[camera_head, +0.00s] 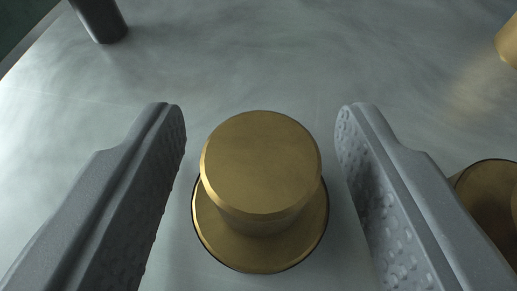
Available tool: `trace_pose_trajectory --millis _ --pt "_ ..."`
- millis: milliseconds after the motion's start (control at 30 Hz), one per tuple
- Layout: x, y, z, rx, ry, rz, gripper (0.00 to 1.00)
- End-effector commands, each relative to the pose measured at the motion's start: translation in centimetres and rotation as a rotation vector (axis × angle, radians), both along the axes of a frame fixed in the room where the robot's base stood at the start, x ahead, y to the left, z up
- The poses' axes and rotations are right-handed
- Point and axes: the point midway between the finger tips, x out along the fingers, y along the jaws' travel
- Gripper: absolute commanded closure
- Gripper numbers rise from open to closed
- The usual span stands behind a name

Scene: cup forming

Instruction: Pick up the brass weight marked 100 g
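A brass weight (261,165) with a round knob on a wider round base stands upright on a grey surface. No marking is readable on it, so I cannot tell whether it is the 100 g one. My gripper (260,122) is open, with one grey dimpled finger on each side of this weight. A gap shows between the knob and each finger. The lower parts of both fingers run out of the picture at the bottom.
Another brass weight (492,198) stands at the right edge, partly hidden by my right finger. A brass piece (509,42) is cut off at the upper right. A dark cylinder (101,18) stands at the upper left.

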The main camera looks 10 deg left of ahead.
Motion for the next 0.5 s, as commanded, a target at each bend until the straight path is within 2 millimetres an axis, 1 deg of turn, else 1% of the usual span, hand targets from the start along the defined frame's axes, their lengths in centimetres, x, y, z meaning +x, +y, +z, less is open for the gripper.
trace_pose_trajectory --millis 33,67,100,167,200,500 --pt "-0.01 0.01 0.00 0.000 0.000 0.000 0.63" --pt "-0.02 0.01 0.00 0.000 0.000 0.000 0.71" --pt "-0.02 0.01 0.00 0.000 0.000 0.000 0.82" --pt "-0.03 0.01 -0.03 0.000 0.001 0.000 0.99" --pt "-0.05 0.00 -0.06 0.000 0.001 0.000 1.00" --pt "-0.11 -0.02 -0.17 -0.001 0.004 0.000 1.00"
